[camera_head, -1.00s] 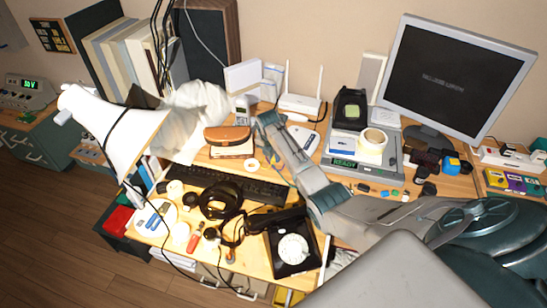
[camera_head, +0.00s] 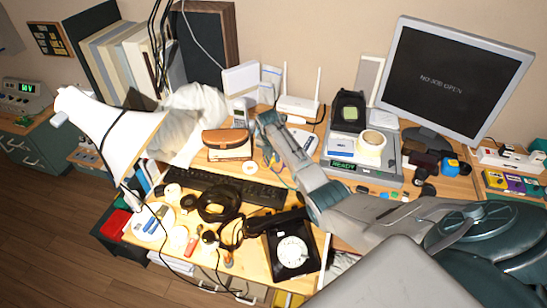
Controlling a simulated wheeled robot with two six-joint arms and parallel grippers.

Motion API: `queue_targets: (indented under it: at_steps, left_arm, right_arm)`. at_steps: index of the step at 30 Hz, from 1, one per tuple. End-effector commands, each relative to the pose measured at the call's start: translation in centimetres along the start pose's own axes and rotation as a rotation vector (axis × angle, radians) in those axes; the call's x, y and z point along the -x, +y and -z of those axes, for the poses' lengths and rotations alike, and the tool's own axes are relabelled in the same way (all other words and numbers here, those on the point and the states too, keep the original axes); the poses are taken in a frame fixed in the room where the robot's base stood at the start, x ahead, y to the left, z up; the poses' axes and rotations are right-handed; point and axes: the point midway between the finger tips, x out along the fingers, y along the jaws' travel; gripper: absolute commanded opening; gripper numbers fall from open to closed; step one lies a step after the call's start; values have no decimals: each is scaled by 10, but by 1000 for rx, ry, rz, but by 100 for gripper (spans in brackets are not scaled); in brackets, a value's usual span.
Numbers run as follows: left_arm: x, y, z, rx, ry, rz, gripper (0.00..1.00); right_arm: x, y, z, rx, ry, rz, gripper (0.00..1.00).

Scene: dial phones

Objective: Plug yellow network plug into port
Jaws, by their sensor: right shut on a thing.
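The right gripper (camera_head: 264,123) reaches over the desk from the right, just left of and in front of a white router (camera_head: 298,106) with two antennas. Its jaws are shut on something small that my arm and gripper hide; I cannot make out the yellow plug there. Thin coloured strands (camera_head: 272,160), partly yellowish, show on the desk just below the gripper; I cannot tell whether they belong to the plug's cable. The ports of the router cannot be made out. The left gripper is not in view.
A cordless phone (camera_head: 240,113) and a brown-lidded case (camera_head: 227,143) stand left of the gripper. A black dial phone (camera_head: 292,250), keyboard (camera_head: 262,192) and headphones (camera_head: 219,201) lie in front. A grey scale (camera_head: 360,174) holding several things and a monitor (camera_head: 452,80) stand right.

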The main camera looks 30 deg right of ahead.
Motion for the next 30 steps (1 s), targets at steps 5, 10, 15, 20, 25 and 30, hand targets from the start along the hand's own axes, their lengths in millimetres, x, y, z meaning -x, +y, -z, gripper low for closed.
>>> queue_targets:
  at_steps: [5,10,15,20,25,30]
  left_arm:
    - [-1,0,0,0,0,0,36]
    - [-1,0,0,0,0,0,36]
    - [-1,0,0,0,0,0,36]
    - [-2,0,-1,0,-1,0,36]
    - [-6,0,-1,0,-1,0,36]
    - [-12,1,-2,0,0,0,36]
  right_arm:
    - [0,0,-2,-1,-2,0,29]
    - [0,0,-2,-1,-2,0,41]
    - [0,0,-2,-1,-2,0,41]
    - [11,0,-3,-1,-4,-2,41]
    - [40,0,-3,-1,-6,-4,41]
    - [75,0,-3,-1,-5,-3,41]
